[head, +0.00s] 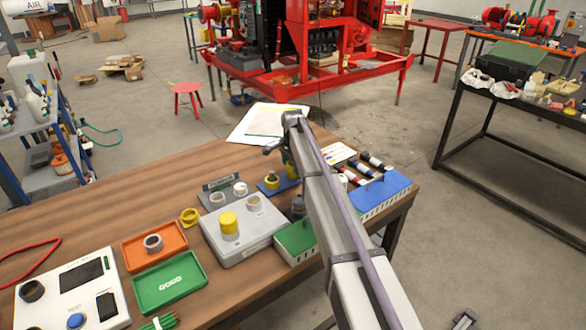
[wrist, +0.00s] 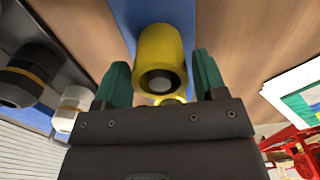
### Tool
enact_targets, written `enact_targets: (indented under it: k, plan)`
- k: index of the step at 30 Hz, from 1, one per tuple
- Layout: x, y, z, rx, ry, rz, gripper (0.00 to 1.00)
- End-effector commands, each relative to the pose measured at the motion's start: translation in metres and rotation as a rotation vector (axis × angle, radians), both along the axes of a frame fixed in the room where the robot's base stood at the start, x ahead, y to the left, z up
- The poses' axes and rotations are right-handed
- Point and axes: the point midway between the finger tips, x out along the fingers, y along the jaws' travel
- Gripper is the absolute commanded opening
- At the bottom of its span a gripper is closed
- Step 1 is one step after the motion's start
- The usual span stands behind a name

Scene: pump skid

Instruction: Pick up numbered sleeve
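A yellow sleeve (wrist: 160,55) with a dark bore and a pale core stands over a blue surface in the wrist view. I see no number on it. In the head view a yellow piece (head: 272,181) sits on a blue base (head: 284,178), partly hidden by my arm; it appears to be the same one. My gripper (wrist: 161,80) is open, with its green fingers on either side of the yellow sleeve and visible gaps. Another yellow cylinder (head: 229,226) stands on a grey device. My gripper's fingertips are hard to make out in the head view.
A green tray (head: 170,281) marked GOOD and an orange tray (head: 153,246) holding a grey ring lie on the left. A blue box (head: 383,192) and a green box (head: 295,240) flank my arm. A dark gland with a yellow ring (wrist: 30,75) is left of my gripper.

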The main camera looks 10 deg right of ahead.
Motion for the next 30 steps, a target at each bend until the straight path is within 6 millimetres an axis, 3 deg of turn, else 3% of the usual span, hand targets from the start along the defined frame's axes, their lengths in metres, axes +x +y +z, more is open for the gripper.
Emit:
enact_targets:
  k: [8, 17, 30]
  plan:
    - [0.000, 0.000, 0.000, 0.000, 0.000, 0.000, 0.38]
    - [0.000, 0.000, 0.007, 0.000, 0.000, 0.000, 0.38]
    - [0.000, 0.000, 0.099, 0.000, 0.000, 0.000, 0.38]
